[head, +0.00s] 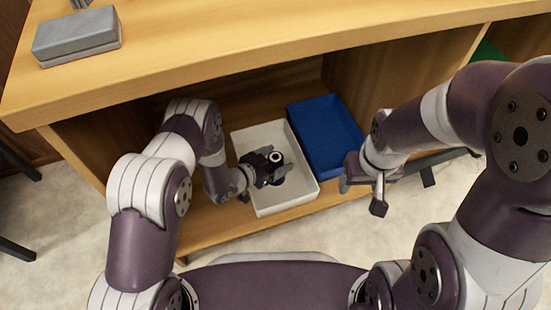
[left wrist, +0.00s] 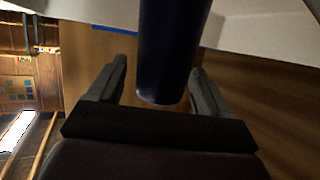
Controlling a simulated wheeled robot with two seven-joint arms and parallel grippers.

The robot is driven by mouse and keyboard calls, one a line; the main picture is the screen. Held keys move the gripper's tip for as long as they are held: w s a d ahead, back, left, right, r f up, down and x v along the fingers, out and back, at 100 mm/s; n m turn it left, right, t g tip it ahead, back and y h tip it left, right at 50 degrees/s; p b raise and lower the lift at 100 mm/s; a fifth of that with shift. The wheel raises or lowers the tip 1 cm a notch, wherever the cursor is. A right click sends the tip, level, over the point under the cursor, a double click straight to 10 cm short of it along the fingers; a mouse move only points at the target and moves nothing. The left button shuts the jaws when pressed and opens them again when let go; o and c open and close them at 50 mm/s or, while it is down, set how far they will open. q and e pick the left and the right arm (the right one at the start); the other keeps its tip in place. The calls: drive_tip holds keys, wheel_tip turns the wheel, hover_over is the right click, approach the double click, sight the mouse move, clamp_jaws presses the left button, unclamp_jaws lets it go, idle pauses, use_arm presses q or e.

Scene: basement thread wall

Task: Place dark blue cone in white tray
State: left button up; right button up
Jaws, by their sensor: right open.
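The dark blue cone (left wrist: 168,50) stands between the fingers of my left gripper (left wrist: 160,82) in the left wrist view, its far end cut off by the frame's top. My right gripper (head: 361,193) is open and empty, to the right of the tray, in front of the shelf.
A blue bin (head: 323,122) stands on the shelf directly right of the white tray. The wooden cabinet top (head: 230,50) overhangs the shelf, with a grey box (head: 77,38) at its far left. A side panel (head: 72,165) closes the shelf's left end.

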use_arm(q)
drive_tip(key=shift+r, duration=0.2)
drive_tip(key=p+v, duration=0.6)
drive_tip(key=v, duration=0.5)
drive_tip(key=shift+a+r, duration=0.1)
drive_tip(key=shift+r, duration=0.05)
drive_tip(key=shift+s+a, duration=0.25)
drive_tip(key=shift+s, duration=0.05)
